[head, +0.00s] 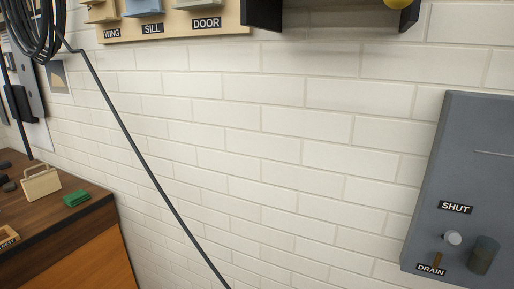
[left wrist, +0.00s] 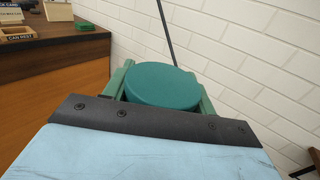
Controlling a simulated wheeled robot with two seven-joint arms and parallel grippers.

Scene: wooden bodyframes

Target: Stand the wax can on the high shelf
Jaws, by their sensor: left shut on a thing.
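The wax can, a round teal can seen at its flat end (left wrist: 162,82), shows in the left wrist view. My left gripper (left wrist: 160,90) has a green finger on each side of the can and is shut on it. The bench lies beyond it to the left in that view. At the top edge of the head view are dark brackets (head: 262,14), perhaps of the high shelf, with a yellow round thing (head: 397,2) between them; the upper part is cut off. Neither gripper shows in the head view.
A black cable (head: 140,150) hangs across the white brick wall. A grey panel (head: 470,150) labelled SHUT and DRAIN is at right.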

